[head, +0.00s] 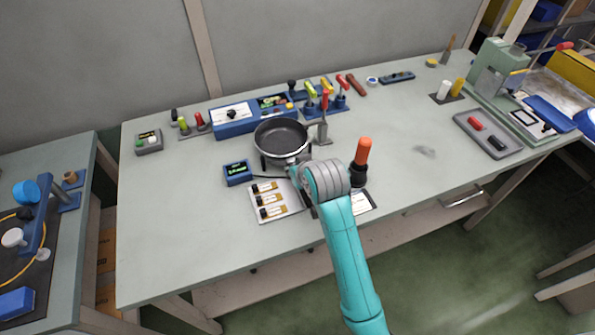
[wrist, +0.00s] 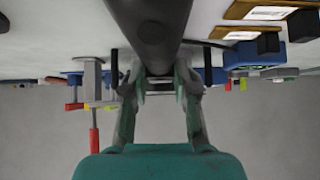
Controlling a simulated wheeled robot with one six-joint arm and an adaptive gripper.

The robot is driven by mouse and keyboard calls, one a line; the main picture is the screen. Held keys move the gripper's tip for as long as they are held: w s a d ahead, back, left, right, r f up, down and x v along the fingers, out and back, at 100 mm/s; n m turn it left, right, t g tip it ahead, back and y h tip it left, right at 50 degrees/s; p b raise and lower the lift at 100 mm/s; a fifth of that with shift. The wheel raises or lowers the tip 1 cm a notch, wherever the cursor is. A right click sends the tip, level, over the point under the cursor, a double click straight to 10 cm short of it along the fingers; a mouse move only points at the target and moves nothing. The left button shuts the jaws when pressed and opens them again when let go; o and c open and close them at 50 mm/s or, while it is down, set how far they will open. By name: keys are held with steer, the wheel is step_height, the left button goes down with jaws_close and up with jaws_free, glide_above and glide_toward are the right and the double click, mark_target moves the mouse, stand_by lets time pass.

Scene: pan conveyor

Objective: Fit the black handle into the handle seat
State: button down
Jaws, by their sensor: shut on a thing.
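In the head view my wrist and arm cover the gripper and most of the handle, close to the front right of the dark pan (head: 281,135). The pan sits on a low round stand near the middle of the table. I cannot make out the handle seat clearly, nor whether the handle touches it; my arm hides that side of the pan.
An orange-topped tool (head: 362,152) stands upright just right of my wrist. A card tray (head: 291,207) and a small blue display box (head: 237,172) lie left of it. A grey stand with a red-handled clamp (head: 322,130) is behind. The table's right middle is clear.

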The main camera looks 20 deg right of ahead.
steer(key=shift+w, duration=0.5)
steer(key=c, duration=0.8)
jaws_free()
steer(key=v, duration=1.2)
